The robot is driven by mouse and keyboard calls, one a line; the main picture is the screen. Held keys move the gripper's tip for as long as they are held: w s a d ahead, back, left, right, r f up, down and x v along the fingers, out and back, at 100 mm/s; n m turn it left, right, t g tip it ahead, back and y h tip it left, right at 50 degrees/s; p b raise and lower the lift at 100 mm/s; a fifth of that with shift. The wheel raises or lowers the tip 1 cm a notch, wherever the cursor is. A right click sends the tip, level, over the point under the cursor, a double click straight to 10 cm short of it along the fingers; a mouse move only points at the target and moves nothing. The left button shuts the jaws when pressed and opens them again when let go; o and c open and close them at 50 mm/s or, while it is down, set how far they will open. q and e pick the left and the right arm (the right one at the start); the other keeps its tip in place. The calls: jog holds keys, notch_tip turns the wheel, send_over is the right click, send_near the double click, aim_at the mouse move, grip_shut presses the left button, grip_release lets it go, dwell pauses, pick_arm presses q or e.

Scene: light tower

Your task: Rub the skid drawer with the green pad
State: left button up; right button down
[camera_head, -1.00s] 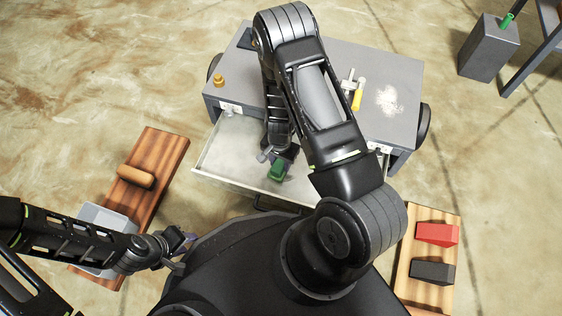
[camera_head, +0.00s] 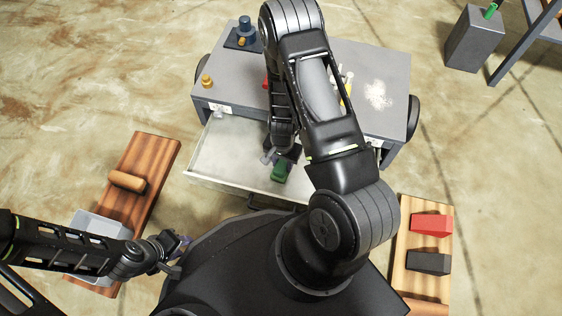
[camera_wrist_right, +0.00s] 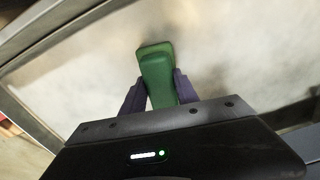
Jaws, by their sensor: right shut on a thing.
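The skid drawer (camera_head: 222,158) is pulled open from the grey cabinet. Its pale floor has a cloudy look, and it also shows in the right wrist view (camera_wrist_right: 235,60). My right gripper (camera_head: 277,160) is inside the drawer's outline, near the front wall. In the right wrist view its fingers (camera_wrist_right: 160,90) are shut on the green pad (camera_wrist_right: 157,72). The green pad also shows in the head view (camera_head: 281,171). I cannot tell for sure whether the pad touches the drawer floor. My left gripper (camera_head: 180,247) is at the lower left, away from the drawer; its jaw state is unclear.
The cabinet top (camera_head: 385,65) holds a pale powdery patch (camera_head: 376,95), a brass-coloured knob (camera_head: 207,81) and a blue part (camera_head: 245,30). A wooden board (camera_head: 150,165) with a grey bin (camera_head: 88,222) is left. Another board (camera_head: 408,240) with red (camera_head: 431,224) and dark blocks (camera_head: 430,262) is right.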

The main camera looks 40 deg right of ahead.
jog(key=shift+s, duration=0.2)
jog(key=shift+w+a+r, duration=0.1)
jog(key=shift+w+a, duration=0.45)
jog(key=shift+w, duration=0.2)
jog(key=shift+w+a, duration=0.55)
jog(key=shift+w, duration=0.2)
jog(key=shift+s+d, duration=1.1)
jog(key=shift+s, duration=0.3)
jog(key=shift+d, duration=0.1)
